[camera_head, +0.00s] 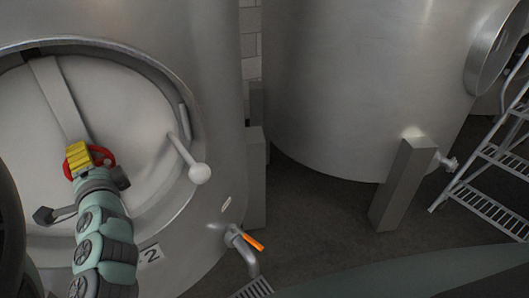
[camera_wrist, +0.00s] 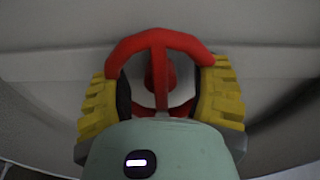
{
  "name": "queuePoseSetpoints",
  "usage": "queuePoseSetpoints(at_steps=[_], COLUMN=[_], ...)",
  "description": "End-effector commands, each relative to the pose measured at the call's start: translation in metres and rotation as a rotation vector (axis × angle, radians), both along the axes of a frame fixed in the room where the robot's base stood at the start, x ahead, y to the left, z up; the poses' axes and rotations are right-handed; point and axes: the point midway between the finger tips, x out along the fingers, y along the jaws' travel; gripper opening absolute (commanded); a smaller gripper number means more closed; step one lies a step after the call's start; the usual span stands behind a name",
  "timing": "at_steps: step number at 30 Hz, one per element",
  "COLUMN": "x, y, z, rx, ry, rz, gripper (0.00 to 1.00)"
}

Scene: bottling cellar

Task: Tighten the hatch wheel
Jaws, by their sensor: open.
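The red hatch wheel (camera_head: 104,156) sits at the middle of the round hatch door (camera_head: 140,115) on the left steel tank. A flat metal bar (camera_head: 53,95) crosses the door down to the wheel. My gripper (camera_head: 80,158) is at the wheel, with its yellow fingers over the wheel's left part in the head view. In the wrist view the red wheel (camera_wrist: 158,45) shows its rim, a spoke and its hub between my two yellow fingers (camera_wrist: 160,90). The fingers are apart, one at each side of the wheel. Contact with the rim cannot be told.
A handle with a pale ball knob (camera_head: 199,173) sticks out at the door's right edge. A tap with an orange lever (camera_head: 253,241) is low on the tank. A second tank (camera_head: 360,80), a grey post (camera_head: 402,185) and a ladder (camera_head: 490,185) stand to the right.

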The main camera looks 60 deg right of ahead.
Motion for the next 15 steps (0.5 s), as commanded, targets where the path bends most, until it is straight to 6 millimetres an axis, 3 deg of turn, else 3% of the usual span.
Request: queuePoseSetpoints(at_steps=[8, 15], x=[-0.009, -0.039], y=[0.003, 0.012], z=[-0.002, -0.002], rx=[0.001, 0.001], ry=[0.004, 0.004], rz=[-0.002, -0.006], gripper=[0.61, 0.61])
